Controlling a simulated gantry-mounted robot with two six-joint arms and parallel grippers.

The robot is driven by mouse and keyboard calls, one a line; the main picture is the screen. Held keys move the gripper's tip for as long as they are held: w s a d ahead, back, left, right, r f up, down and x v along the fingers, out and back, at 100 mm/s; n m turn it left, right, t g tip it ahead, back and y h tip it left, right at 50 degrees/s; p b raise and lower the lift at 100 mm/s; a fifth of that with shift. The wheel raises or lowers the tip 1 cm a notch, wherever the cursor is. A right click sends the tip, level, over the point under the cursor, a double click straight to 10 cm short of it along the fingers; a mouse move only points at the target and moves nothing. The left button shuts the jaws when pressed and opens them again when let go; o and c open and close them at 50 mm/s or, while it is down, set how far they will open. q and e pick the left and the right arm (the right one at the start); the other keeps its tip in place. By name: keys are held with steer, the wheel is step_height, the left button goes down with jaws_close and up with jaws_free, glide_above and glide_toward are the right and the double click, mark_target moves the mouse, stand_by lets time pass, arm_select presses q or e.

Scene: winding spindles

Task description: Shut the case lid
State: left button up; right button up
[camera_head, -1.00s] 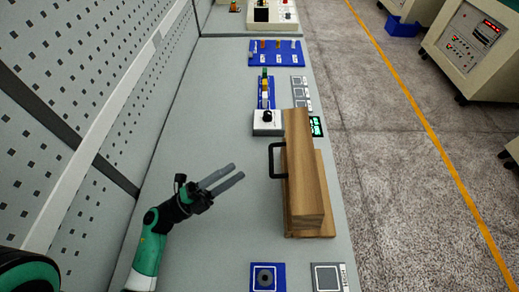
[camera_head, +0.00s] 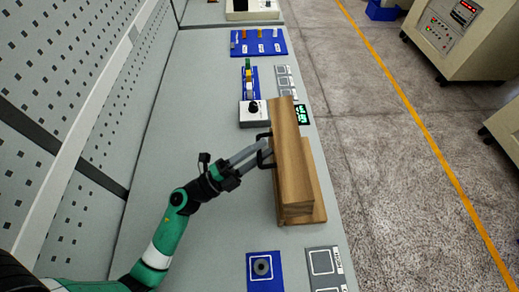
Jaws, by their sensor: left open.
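The wooden case (camera_head: 293,170) stands near the right edge of the grey bench, with a black bar handle (camera_head: 261,138) on its left face. Its tall wooden part rises above a lower wooden base at its right; I cannot tell exactly where the lid meets the body. My left gripper (camera_head: 262,152) is open, and its two long grey fingers reach up and right to the handle. The fingertips overlap the handle in this view; whether they touch it I cannot tell. They partly cover the handle. My right gripper is not in view.
A white box with a black knob (camera_head: 252,112) and a small green display (camera_head: 301,114) sit just beyond the case. A blue plate (camera_head: 264,268) and a grey plate (camera_head: 323,265) lie nearer. The bench left of the case is clear, with a perforated panel (camera_head: 60,110) beside it.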

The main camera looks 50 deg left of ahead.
arm_select(q)
jaws_close()
stand_by(1.4)
